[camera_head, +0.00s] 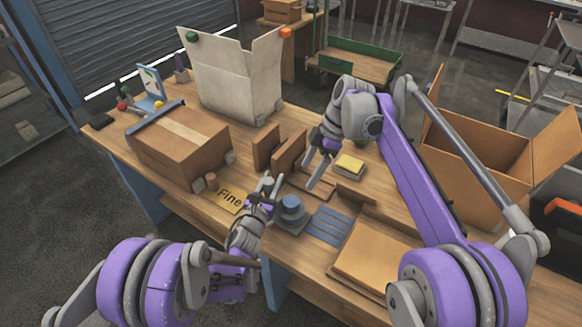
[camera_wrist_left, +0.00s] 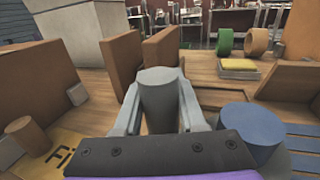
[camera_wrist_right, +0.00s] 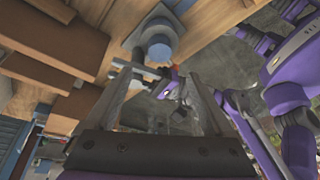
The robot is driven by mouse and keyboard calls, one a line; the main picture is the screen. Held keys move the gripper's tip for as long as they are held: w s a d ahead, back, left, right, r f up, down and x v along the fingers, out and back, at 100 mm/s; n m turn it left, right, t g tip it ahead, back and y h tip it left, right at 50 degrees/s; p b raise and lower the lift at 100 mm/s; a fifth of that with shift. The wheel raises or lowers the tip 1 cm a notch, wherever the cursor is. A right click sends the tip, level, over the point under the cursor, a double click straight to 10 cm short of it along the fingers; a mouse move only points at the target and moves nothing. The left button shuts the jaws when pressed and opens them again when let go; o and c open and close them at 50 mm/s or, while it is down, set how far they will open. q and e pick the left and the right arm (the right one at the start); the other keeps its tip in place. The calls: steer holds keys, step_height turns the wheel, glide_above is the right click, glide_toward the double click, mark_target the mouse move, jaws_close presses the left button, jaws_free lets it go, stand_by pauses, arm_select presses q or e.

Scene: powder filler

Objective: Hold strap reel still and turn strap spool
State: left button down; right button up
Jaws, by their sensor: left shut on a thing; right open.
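My left gripper (camera_head: 266,189) is shut on an upright grey cylinder (camera_wrist_left: 158,98), its fingers on either side. Just right of it stands a blue cylinder (camera_head: 291,203) on a grey base (camera_head: 291,224); the blue top also shows in the left wrist view (camera_wrist_left: 250,125). These look like the strap reel and spool, but I cannot tell which part is which. My right gripper (camera_head: 320,164) is open and empty above the table, behind and right of the blue cylinder. In the right wrist view, the blue cylinder (camera_wrist_right: 158,52) lies beyond the open fingers.
A yellow "Fine" label (camera_head: 231,199) lies left of my left gripper. A taped carton (camera_head: 175,150), upright brown boards (camera_head: 287,152), a yellow-topped block (camera_head: 349,165) and blue slats (camera_head: 329,227) surround the work area. Flat cardboard (camera_head: 375,262) lies front right; an open box (camera_head: 470,165) stands right.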

steer(key=a+n+h, duration=0.1)
steer(key=n, duration=0.6)
steer(key=a+r+n+h, duration=0.1)
steer(key=a+n+h, duration=0.1)
steer(key=n, duration=0.6)
steer(key=a+n+h, duration=0.1)
steer(key=a+n, duration=0.1)
steer(key=n, duration=0.6)
steer(key=shift+s+r+t, duration=0.3)
steer(key=shift+s+t, duration=0.1)
stand_by(1.0)
